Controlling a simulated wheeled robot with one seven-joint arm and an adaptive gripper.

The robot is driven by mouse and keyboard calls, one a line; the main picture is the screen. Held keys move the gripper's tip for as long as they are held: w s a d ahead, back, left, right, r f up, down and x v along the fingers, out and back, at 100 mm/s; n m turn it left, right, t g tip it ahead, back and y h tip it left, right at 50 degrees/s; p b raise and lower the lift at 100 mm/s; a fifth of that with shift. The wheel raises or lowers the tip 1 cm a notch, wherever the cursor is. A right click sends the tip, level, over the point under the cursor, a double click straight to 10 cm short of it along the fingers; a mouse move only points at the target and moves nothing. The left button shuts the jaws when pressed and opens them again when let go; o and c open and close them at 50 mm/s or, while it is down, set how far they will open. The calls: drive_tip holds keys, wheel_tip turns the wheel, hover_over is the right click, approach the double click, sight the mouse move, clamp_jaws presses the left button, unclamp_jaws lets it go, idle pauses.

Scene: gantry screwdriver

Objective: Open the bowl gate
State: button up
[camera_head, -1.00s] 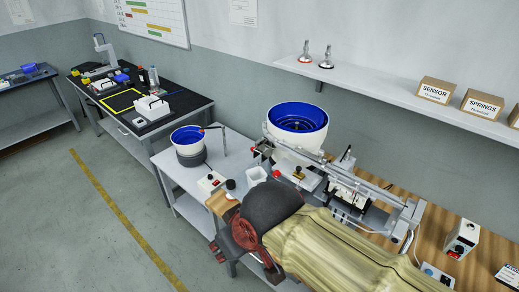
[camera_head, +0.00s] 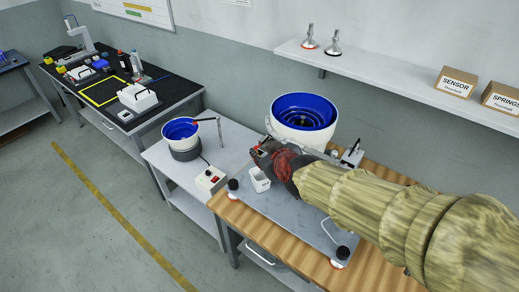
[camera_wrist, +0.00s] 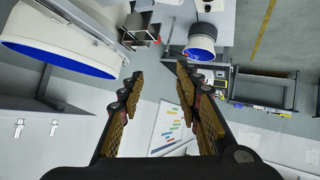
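The large white bowl feeder with a blue inside (camera_head: 304,112) stands on the workbench; its white side and blue rim show at the left of the wrist view (camera_wrist: 68,40). My gripper (camera_head: 263,150) is at the bowl's front left, partly hidden behind my own wrist. In the wrist view my gripper (camera_wrist: 158,75) is open, with nothing between its fingers. A grey metal bracket with a red tip (camera_wrist: 140,32) lies beyond the fingers, beside the large bowl. I cannot tell for sure which part is the bowl gate, or whether it is open.
A smaller blue bowl (camera_head: 181,130) stands on the grey side table, near a switch box (camera_head: 211,180). A white bin (camera_head: 260,180) sits on the bench plate just below my gripper. A shelf (camera_head: 390,72) hangs above the bench.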

drive_tip(key=w+a+f+n+t+h+p, duration=0.2)
drive_tip(key=w+a+f+n+t, duration=0.1)
drive_tip(key=w+a+f, duration=0.3)
wheel_tip(320, 180, down, 6)
drive_tip(key=s+n+t+h+p, duration=0.1)
drive_tip(key=s+n+t+h, duration=0.15)
drive_tip(key=n+h, duration=0.3)
drive_tip(key=w+d+t+b, duration=0.1)
drive_tip(key=w+d, duration=0.2)
drive_tip(key=w, duration=0.4)
drive_tip(key=shift+w+b, duration=0.35)
drive_tip(key=shift+w, duration=0.05)
drive_tip(key=shift+m, duration=0.25)
drive_tip(key=shift+c, duration=1.3)
drive_tip(key=shift+f, duration=0.1)
clamp_jaws()
